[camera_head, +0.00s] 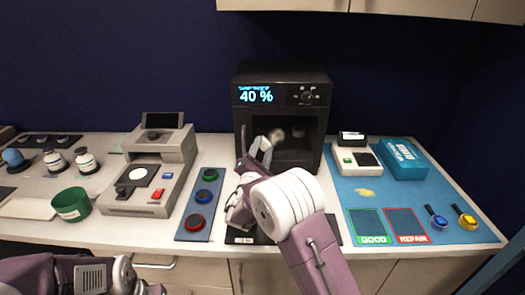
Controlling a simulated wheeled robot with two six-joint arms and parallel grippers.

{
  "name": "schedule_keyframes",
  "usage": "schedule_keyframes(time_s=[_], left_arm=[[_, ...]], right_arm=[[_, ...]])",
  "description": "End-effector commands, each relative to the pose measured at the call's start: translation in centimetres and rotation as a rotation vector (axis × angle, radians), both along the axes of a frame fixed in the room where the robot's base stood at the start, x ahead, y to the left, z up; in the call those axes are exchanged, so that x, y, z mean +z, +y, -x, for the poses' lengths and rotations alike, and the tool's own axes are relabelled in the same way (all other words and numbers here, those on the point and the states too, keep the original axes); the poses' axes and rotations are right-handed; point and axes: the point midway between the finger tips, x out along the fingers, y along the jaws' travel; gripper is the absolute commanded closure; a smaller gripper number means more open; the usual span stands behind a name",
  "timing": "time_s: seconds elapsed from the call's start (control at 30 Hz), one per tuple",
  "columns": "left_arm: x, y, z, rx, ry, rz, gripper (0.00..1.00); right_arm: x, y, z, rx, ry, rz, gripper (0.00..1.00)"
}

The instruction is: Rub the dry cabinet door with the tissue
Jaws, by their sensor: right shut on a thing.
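The dry cabinet (282,79) is a black box with a lit "40 %" display, standing at the back of the counter. Its dark front door (305,157) has a handle at its left edge, and round shapes show dimly in its window. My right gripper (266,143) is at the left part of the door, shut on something. A small pale blurred patch (277,135) shows at its fingertips; I cannot tell whether it is the tissue or whether it touches the door. My right arm hides the cabinet's lower left. Of my left arm only links show, at the bottom left.
Left are a button panel (208,175), a grey machine (150,180) and a green bowl (71,204). Wall cupboards hang above.

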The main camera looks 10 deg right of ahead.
Motion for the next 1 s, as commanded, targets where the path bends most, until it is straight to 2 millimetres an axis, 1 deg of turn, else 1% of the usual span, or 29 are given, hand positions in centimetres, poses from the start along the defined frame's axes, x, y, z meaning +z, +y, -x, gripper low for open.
schedule_keyframes(time_s=[0.37,0.6,0.7,1.0], left_arm=[[-0.3,0.0,0.0,0.0,0.0,0.0,0.81],[-2.0,0.0,0.0,0.0,0.0,0.0,0.81],[-2.5,0.0,0.0,0.0,0.0,0.0,0.81],[-2.6,0.0,0.0,0.0,0.0,0.0,0.81]], right_arm=[[0.0,-0.3,-0.6,0.0,0.0,0.0,0.94],[-0.3,-2.6,0.1,-0.003,-0.001,-0.001,0.94],[-0.2,-3.4,0.4,-0.002,-0.002,0.0,0.94],[0.0,-4.0,0.6,-0.001,-0.001,0.0,0.94]])
